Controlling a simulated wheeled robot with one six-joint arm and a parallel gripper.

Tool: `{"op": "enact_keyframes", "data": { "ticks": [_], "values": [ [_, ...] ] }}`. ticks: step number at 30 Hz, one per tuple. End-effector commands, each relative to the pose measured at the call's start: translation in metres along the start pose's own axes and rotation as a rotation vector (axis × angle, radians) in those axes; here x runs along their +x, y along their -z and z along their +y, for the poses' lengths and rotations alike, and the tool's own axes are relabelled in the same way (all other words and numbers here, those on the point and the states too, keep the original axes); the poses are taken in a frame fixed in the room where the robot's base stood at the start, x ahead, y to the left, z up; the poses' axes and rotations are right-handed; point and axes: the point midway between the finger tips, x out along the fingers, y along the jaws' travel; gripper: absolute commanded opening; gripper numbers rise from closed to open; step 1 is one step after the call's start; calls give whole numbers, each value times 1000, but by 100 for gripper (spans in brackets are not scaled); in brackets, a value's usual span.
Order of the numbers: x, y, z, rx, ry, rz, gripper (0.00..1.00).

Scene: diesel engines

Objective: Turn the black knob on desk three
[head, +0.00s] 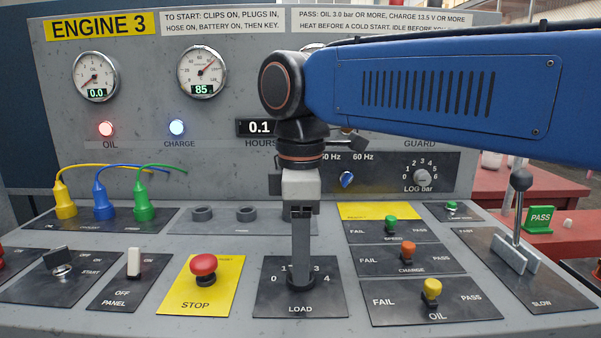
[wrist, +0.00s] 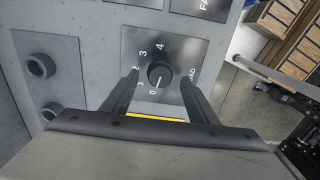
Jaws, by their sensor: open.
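The black knob (wrist: 158,73) is the round LOAD knob on the Engine 3 desk, on a dark plate (head: 267,301) marked 0 to 4. In the wrist view its white pointer line is towards 0. In the head view my gripper hides most of the knob. My gripper (head: 301,278) points down over the plate. In the wrist view my gripper (wrist: 159,79) is open, with one finger on each side of the knob and a gap showing on both sides. Whether the fingertips are down level with the knob is hard to tell.
A red STOP button (head: 203,266) on a yellow plate is left of the LOAD plate. Small levers, including the yellow OIL one (head: 431,290), are to its right. Two dark round sockets (head: 202,214) lie behind. A tall lever (head: 520,205) stands at the far right.

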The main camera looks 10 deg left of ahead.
Motion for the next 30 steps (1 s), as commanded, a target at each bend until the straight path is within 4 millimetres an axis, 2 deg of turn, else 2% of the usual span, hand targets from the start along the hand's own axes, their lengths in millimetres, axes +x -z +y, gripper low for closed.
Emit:
{"op": "enact_keyframes", "data": {
  "ticks": [18, 24, 30],
  "values": [
    [-121, 0, 1, 0, -2, 2, 54],
    [-144, 0, 0, 0, -1, 0, 54],
    [-153, 0, 0, 0, 0, 0, 54]
  ]
}}
